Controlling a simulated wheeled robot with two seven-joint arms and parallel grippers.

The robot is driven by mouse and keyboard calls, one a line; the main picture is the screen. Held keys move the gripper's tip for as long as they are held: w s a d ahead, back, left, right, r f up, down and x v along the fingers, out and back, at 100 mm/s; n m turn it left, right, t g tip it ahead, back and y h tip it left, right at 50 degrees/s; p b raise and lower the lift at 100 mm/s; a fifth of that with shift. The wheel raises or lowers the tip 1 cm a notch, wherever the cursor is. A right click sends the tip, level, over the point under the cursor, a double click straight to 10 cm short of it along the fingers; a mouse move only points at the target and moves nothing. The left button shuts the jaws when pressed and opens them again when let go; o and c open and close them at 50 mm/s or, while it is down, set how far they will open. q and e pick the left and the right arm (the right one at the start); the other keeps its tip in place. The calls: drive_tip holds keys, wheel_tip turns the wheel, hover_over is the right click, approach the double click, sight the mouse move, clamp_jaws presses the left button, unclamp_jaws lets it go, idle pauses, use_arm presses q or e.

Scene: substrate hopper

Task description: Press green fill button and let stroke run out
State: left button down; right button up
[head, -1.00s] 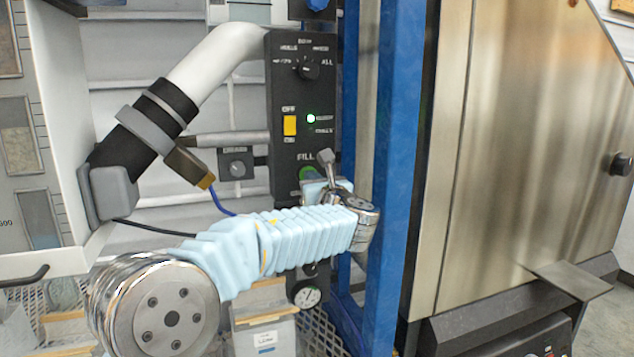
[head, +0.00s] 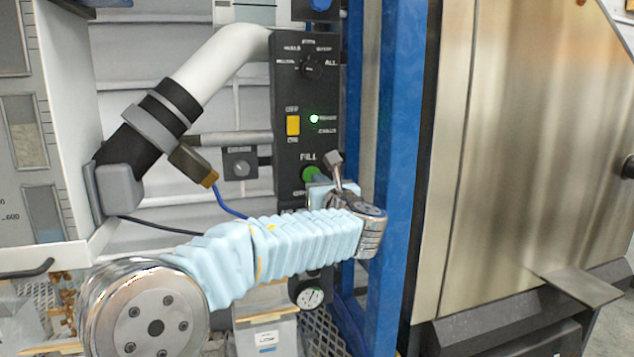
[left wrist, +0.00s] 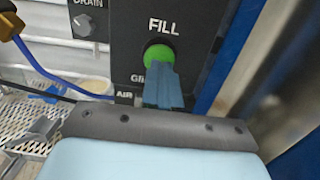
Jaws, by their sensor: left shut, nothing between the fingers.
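The green FILL button (head: 311,174) is on the black control panel (head: 292,215), below the FILL label. It also shows in the left wrist view (left wrist: 157,55), where its lower part is hidden behind my fingers. My left gripper (head: 317,190) is in front of the panel at the button, its fingers shut with nothing between them. In the left wrist view its blue fingertips (left wrist: 162,80) overlap the button's lower edge. I cannot tell whether they touch or press it. My right gripper is not in view.
A yellow OFF/ON switch (head: 293,125), a lit green lamp (head: 314,118) and a selector knob (head: 312,66) are higher on the panel. A blue post (head: 395,130) stands close on the right. A pressure gauge (head: 310,297) is below my arm. Small brown bits (head: 62,292) show at lower left.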

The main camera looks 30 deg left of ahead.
use_arm(q)
drive_tip(key=b+v, duration=0.1)
drive_tip(key=v, duration=1)
drive_tip(key=shift+d+b, duration=0.2)
drive_tip(key=shift+b, duration=0.2)
drive_tip(key=shift+w, duration=0.1)
drive_tip(key=w+d+f+g+h, duration=0.2)
drive_tip(key=f+h, duration=0.2)
drive_tip(key=f, duration=1)
drive_tip(key=w+d+f+g+h, duration=0.2)
drive_tip(key=f+h, duration=0.1)
drive_tip(key=f, duration=1.1)
drive_tip(key=s+d+f+n+g+h, duration=0.2)
drive_tip(key=s+f+n+g+h, duration=0.15)
drive_tip(key=f, duration=0.65)
drive_tip(key=s+d+f+n+g+h, duration=0.25)
drive_tip(key=s+f, duration=0.25)
drive_tip(key=f, duration=0.5)
drive_tip(key=s+d+f+n+g+h, duration=0.1)
drive_tip(key=s+d+f+n+h, duration=0.2)
drive_tip(key=s+f+n, duration=0.8)
drive_tip(key=s+d+f+n+g+h, duration=0.15)
drive_tip(key=s+d+f+n, duration=0.25)
drive_tip(key=s+f+n, duration=0.65)
drive_tip(key=w+d+r+t+h, duration=0.1)
drive_tip(key=w+d+r, duration=0.2)
drive_tip(key=w+r, duration=0.1)
drive_tip(key=shift+d, duration=0.3)
